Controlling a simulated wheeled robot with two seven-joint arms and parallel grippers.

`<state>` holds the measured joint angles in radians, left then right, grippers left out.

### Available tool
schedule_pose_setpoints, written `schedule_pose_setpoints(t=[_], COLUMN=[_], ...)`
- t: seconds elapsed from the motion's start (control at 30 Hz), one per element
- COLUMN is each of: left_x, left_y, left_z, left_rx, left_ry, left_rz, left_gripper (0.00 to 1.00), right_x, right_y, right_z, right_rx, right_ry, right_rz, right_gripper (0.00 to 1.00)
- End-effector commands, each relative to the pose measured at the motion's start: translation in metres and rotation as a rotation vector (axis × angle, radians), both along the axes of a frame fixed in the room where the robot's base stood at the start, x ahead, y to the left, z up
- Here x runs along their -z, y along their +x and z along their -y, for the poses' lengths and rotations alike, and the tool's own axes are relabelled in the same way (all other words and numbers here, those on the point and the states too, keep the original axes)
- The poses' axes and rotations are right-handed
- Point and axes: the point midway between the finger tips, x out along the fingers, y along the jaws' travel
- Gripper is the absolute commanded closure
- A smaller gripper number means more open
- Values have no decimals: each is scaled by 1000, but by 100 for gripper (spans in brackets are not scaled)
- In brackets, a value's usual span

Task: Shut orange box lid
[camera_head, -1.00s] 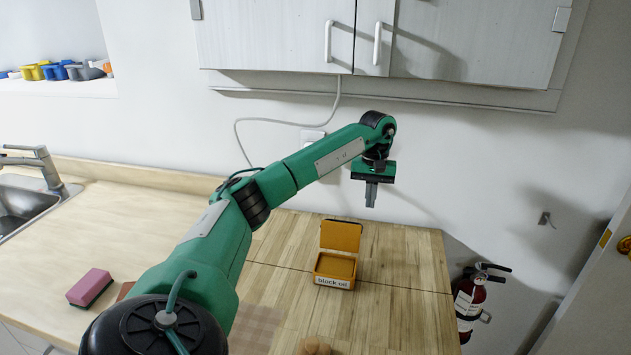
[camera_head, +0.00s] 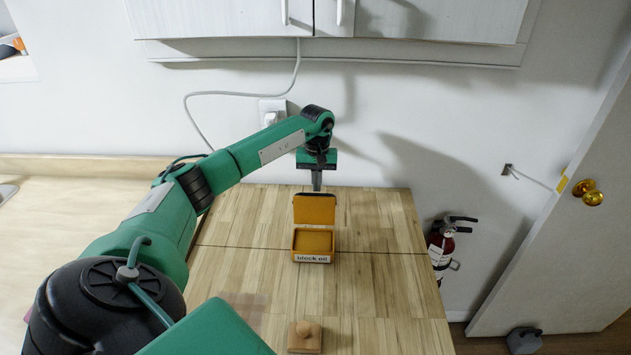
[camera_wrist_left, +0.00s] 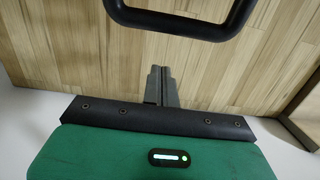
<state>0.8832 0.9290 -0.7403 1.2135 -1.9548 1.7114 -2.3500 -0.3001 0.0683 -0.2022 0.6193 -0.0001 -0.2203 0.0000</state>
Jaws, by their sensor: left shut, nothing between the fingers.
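The orange box (camera_head: 313,258) stands on the wooden tabletop with a "block oil" label on its front. Its lid (camera_head: 314,210) is open and stands up at the back edge. My left gripper (camera_head: 317,187) is shut and empty, pointing down just behind the lid's top edge. The lid hides its fingertips in the head view, and I cannot tell whether they touch it. In the left wrist view the closed fingers (camera_wrist_left: 160,82) show above wood; the orange box cannot be made out there. My right gripper is not in view.
A wooden block with a round knob (camera_head: 304,336) lies at the front of the table. A power cable (camera_head: 240,93) runs to a wall socket behind my arm. A fire extinguisher (camera_head: 441,248) is beyond the right edge. The tabletop right of the box is clear.

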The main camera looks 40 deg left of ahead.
Motion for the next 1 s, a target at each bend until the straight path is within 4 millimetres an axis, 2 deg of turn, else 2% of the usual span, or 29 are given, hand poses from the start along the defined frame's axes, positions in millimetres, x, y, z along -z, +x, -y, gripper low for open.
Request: schedule_pose_setpoints(t=[0.03, 0.1, 0.33, 0.7, 1.0], left_x=[-5, -10, -16, -16, -17], left_y=[-5, -12, -26, -28, -29], left_z=[4, 8, 21, 23, 16], left_rx=[2, 2, 1, -1, -1], left_ry=[-1, 1, 0, 0, 33], left_rz=[-1, -1, 0, 1, 39], left_gripper=[100, 100, 100, 100, 100], right_x=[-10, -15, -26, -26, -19], right_y=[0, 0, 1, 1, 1], right_z=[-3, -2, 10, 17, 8], right_rx=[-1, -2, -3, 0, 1], right_ry=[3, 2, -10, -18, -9], right_rz=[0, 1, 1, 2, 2], right_gripper=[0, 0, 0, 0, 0])
